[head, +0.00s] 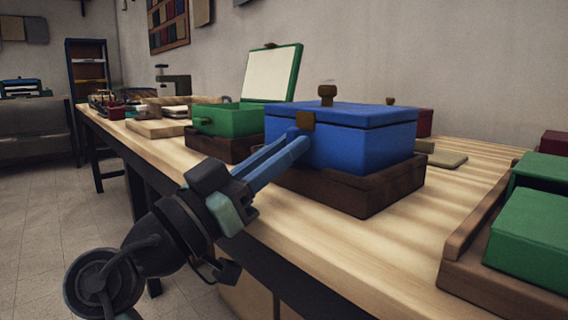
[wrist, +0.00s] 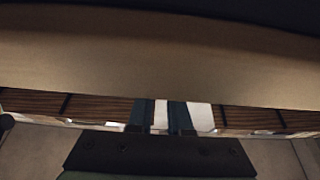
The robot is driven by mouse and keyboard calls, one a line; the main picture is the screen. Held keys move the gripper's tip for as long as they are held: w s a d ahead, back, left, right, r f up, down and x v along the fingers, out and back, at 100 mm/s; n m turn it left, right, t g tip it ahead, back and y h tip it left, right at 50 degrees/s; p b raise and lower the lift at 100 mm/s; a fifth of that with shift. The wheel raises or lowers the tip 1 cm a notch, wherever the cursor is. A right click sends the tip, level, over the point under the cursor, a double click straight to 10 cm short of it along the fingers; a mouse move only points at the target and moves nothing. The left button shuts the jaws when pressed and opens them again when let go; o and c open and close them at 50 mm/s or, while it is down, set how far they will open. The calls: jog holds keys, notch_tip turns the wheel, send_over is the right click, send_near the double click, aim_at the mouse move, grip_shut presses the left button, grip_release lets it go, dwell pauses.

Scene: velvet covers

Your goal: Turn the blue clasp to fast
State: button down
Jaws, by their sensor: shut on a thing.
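The blue box (head: 342,142) stands lid down on a dark wooden base on the bench. Its clasp (head: 305,119) is a small brown-bronze piece at the front corner edge under the lid. A brown knob (head: 326,93) stands on the lid. My gripper (head: 298,141) reaches up from the lower left, with its blue fingers at the clasp. They are shut on the clasp, whose lower part the fingertips hide. Its exact turn is hard to tell. In the wrist view the fingers (wrist: 168,115) show small, and the clasp cannot be made out.
A green box (head: 225,120) with its lid raised stands behind to the left. A wooden tray (head: 478,268) with green boxes is at the right front. A red box (head: 425,123) is behind the blue box. The bench (head: 370,240) is clear between the blue box and the tray.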

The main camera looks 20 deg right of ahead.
dwell(0.3)
jog(key=c, duration=0.8)
grip_release()
jog(key=shift+c, duration=0.2)
jog(key=shift+a, duration=0.1)
jog(key=p+v, duration=0.4)
jog(key=v, duration=0.8)
jog(key=shift+s+a+f, duration=0.15)
jog(key=shift+a+f, duration=0.15)
